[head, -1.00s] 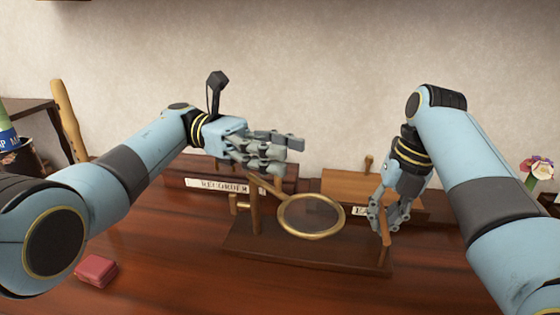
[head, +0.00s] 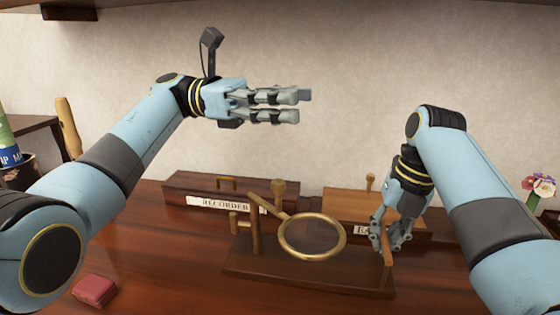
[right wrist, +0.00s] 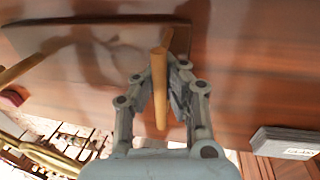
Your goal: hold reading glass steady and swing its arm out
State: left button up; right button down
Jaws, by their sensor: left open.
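The reading glass has a round brass-rimmed lens (head: 312,238) on a short arm from the left post (head: 256,228) of a dark wooden stand (head: 310,277). A small wooden peg juts left from that post. My left gripper (head: 304,105) is open and empty, above and behind the lens, against the wall. My right gripper (head: 388,245) is at the stand's right post (head: 389,256). In the right wrist view its fingers (right wrist: 160,75) lie on both sides of this wooden post (right wrist: 159,88). I cannot tell whether they press on it.
A dark box labelled RECORDER (head: 190,190) and a lighter wooden box (head: 345,203) stand behind the stand. A red box (head: 95,291) lies at the front left. Flowers (head: 539,186) are at the far right.

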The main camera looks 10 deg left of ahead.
pick_arm(q)
jog(key=w+a+n+t+h, duration=0.1)
jog(key=a+t, duration=0.1)
jog(key=t, duration=0.1)
jog(key=n+t+y, duration=0.2)
jog(key=n+t, duration=0.4)
jog(key=t, duration=0.1)
send_near(279, 194)
jog(key=x, duration=0.6)
jog(key=w+x, duration=0.1)
jog(key=x, duration=0.3)
jog(key=shift+w+a+f, duration=0.1)
jog(key=shift+f, duration=0.3)
grip_shut()
